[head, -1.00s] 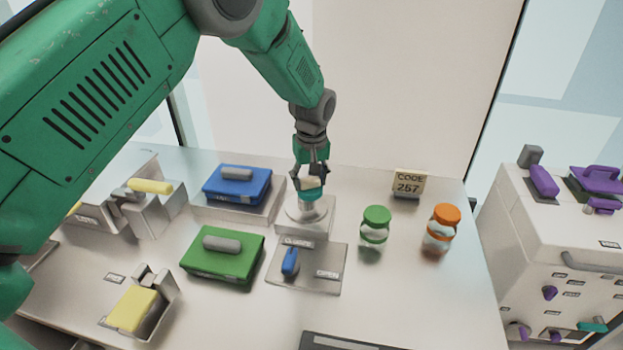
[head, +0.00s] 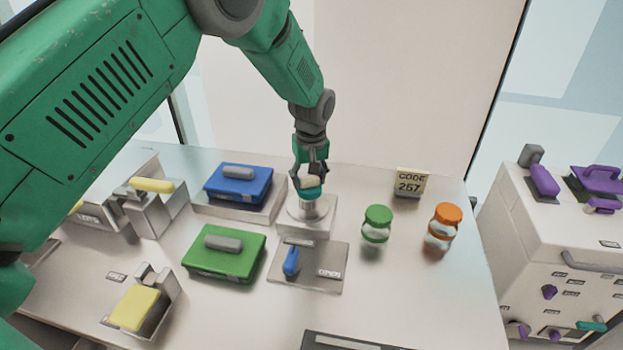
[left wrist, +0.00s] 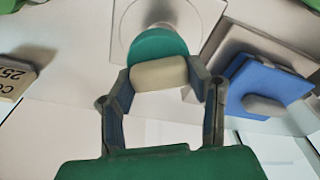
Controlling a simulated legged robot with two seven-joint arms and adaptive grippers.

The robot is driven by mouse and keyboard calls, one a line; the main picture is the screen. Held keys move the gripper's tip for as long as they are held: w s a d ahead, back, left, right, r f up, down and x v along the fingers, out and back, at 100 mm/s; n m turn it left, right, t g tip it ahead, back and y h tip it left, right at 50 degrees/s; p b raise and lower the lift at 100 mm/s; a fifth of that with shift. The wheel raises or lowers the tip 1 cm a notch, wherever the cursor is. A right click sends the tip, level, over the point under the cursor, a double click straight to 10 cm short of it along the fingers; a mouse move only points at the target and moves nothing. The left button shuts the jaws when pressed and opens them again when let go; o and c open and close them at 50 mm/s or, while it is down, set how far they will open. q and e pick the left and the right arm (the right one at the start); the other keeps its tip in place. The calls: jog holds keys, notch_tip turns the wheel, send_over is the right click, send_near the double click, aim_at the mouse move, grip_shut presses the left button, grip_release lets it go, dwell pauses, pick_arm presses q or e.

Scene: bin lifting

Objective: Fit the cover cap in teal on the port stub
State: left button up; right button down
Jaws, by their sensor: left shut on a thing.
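The teal cover cap (head: 309,193) has a cream grip block on top. My left gripper (head: 311,181) is shut on that block and points down. The cap is directly over the metal port stub (head: 308,208), which stands on a pale square base. Whether the cap touches the stub or hovers just above it, I cannot tell. In the left wrist view, the cap (left wrist: 158,46) shows beyond the cream block, with the left gripper's fingers (left wrist: 160,82) on both sides of it. The stub is mostly hidden there. My right gripper is not in view.
A blue case (head: 238,185) on a block stands left of the stub, a green case (head: 224,252) nearer. A plate with a blue lever (head: 291,261) lies in front. Green-lidded (head: 376,224) and orange-lidded (head: 443,226) jars and a code sign (head: 411,183) are to the right.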

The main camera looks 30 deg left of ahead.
pick_arm(q)
jog(key=shift+a+f, duration=0.15)
jog(key=shift+a, duration=0.05)
jog(key=shift+d+f, duration=0.1)
jog(key=shift+f, duration=0.35)
jog(key=shift+b, duration=0.3)
jog(key=shift+a+f, duration=0.25)
jog(key=shift+f, duration=0.05)
jog(key=shift+d+r+p, duration=0.1)
jog(key=shift+r+p, duration=0.15)
jog(key=shift+p, duration=0.2)
dwell(0.6)
jog(key=shift+f, duration=0.45)
dwell(1.1)
jog(key=o, duration=1.7)
